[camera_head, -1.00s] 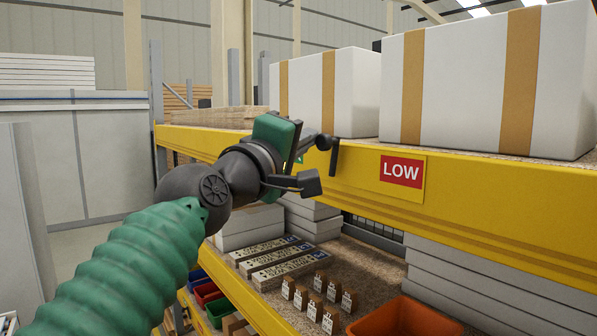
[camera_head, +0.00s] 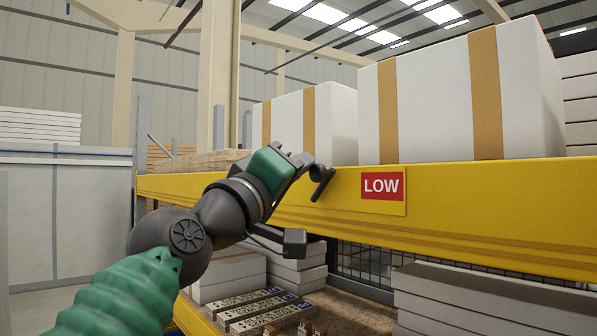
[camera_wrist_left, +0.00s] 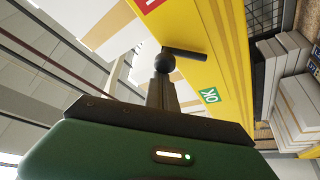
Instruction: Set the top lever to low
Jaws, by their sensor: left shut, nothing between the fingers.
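The black top lever (camera_head: 321,184) sits on the front of the yellow beam (camera_head: 450,205), left of the red LOW sign (camera_head: 382,186). Its handle leans down and to the left in the head view. My left gripper (camera_head: 302,163) is shut and empty, with its tips right at the lever. In the left wrist view the gripper tips (camera_wrist_left: 162,92) point at the lever's round hub, and the lever handle (camera_wrist_left: 185,53) extends right across the beam. Contact is hard to tell. A green OK sign (camera_wrist_left: 210,96) is on the beam beside the lever. My right gripper is not in view.
White boxes with tan bands (camera_head: 455,95) stand on the shelf above the beam. The lower shelf holds printed strips (camera_head: 255,310) and stacked white panels (camera_head: 490,300). A grey cabinet (camera_head: 70,215) stands at the left.

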